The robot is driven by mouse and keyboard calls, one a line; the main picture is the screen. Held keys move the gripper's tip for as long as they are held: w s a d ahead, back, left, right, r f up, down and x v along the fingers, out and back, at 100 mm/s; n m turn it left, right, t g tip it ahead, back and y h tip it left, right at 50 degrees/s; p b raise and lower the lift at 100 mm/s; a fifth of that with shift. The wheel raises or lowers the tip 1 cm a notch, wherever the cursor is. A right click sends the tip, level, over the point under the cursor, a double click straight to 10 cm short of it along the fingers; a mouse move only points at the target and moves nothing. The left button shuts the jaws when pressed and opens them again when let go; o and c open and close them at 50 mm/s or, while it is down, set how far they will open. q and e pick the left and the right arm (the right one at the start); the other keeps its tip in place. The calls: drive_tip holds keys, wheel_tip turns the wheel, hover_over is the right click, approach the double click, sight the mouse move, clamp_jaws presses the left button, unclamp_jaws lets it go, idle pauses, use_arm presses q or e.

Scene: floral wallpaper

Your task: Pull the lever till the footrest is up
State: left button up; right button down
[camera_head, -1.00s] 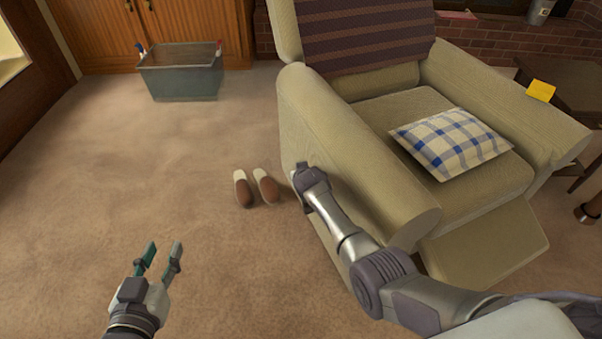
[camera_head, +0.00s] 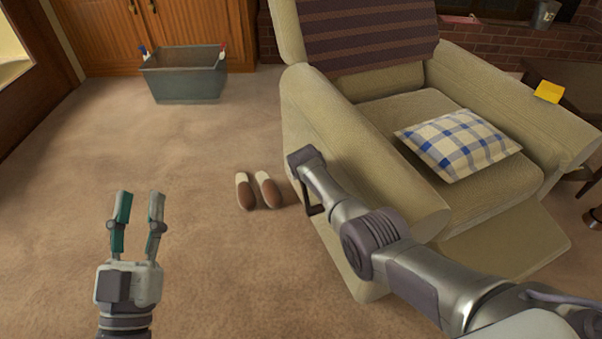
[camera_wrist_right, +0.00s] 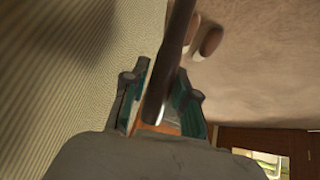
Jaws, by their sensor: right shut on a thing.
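The beige recliner armchair (camera_head: 365,150) fills the right half of the head view. Its footrest (camera_head: 515,245) is a panel tilted outward at the front, below the seat. In the right wrist view, a dark rod-like lever (camera_wrist_right: 177,50) runs between the fingers of my right gripper (camera_wrist_right: 158,95), which is shut on it beside the chair's ribbed side. In the head view my right wrist hides most of that gripper and the lever at the chair's left outer side. My left gripper (camera_head: 137,205) is open and empty above the carpet at lower left.
Two brown slippers (camera_head: 257,191) lie on the carpet close to the chair's left side. A grey-green bin (camera_head: 183,80) stands by the wooden cabinet (camera_head: 165,30). A checked cushion (camera_head: 457,145) lies on the seat. The carpet at left is clear.

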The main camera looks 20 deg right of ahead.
drive_tip(key=shift+w+a+r, duration=0.1)
drive_tip(key=shift+w+r, duration=0.05)
drive_tip(key=shift+w, duration=0.05)
drive_tip(key=c, duration=1.3)
unclamp_jaws()
drive_tip(key=o, duration=0.4)
drive_tip(key=shift+w+a+f, duration=0.1)
drive_tip(key=shift+w+f, duration=0.1)
drive_tip(key=shift+f, duration=0.1)
use_arm(q)
drive_tip(key=shift+w+f, duration=0.15)
drive_tip(key=shift+w, duration=0.1)
use_arm(e)
drive_tip(key=shift+s, duration=0.1)
drive_tip(key=shift+s, duration=0.1)
drive_tip(key=shift+s+r, duration=0.1)
drive_tip(key=v, duration=1.1)
drive_tip(key=shift+s+r, duration=0.15)
drive_tip(key=shift+r, duration=0.2)
